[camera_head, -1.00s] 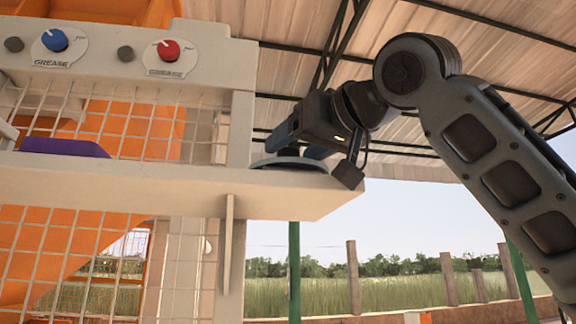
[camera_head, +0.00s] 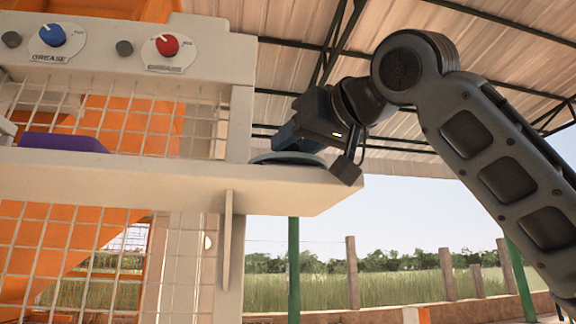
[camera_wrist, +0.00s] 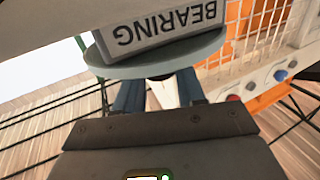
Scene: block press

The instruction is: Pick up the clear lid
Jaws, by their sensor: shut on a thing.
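The clear lid (camera_head: 290,158) is a pale greenish, see-through disc at the right end of the beige shelf. In the wrist view the lid (camera_wrist: 100,54) crosses the upper middle, just beyond my fingers. My gripper (camera_head: 280,146) points down at it from the upper right. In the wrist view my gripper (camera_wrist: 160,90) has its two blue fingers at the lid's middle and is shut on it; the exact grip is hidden. Whether the lid is clear of the shelf I cannot tell.
The beige shelf (camera_head: 150,187) spans the left, with a purple piece (camera_head: 62,144) on it. Above are a blue knob (camera_head: 52,36) and a red knob (camera_head: 167,45). A "BEARING" label (camera_wrist: 165,28) appears upside down by the lid. Open air lies right of the shelf.

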